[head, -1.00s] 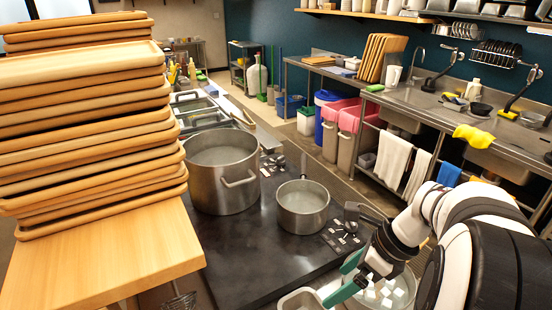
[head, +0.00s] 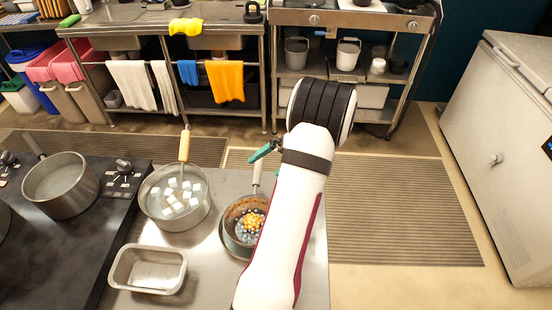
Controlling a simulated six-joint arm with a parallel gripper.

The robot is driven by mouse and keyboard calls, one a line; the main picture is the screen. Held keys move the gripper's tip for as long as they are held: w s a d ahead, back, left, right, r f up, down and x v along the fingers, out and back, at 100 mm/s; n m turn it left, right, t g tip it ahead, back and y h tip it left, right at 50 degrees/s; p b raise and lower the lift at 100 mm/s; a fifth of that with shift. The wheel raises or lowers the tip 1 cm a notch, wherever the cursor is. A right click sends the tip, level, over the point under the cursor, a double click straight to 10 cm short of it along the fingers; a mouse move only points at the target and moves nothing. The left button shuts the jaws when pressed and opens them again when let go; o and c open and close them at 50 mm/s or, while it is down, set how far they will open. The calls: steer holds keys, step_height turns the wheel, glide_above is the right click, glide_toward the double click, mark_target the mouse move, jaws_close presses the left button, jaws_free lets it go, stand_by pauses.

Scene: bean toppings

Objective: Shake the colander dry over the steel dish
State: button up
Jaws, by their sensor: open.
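A round vessel with a pale handle (head: 257,178) holds orange, dark and pale bits, partly behind my arm. I cannot tell for sure which of these is the colander. The rectangular steel dish (head: 121,270) sits in front of the pot and looks empty. My gripper (head: 262,151) has teal fingers, is open, and appears just above the top of the pale handle; contact cannot be told.
A saucepan (head: 62,196) stands on the dark stove at left. The steel counter (head: 205,285) is bare right of the dish. Behind are a striped floor mat (head: 400,210), a sink bench with hanging towels (head: 226,80), and a white chest freezer (head: 500,130).

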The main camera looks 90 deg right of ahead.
mark_target(260, 170)
steer(key=shift+x, duration=2.7)
jaws_close()
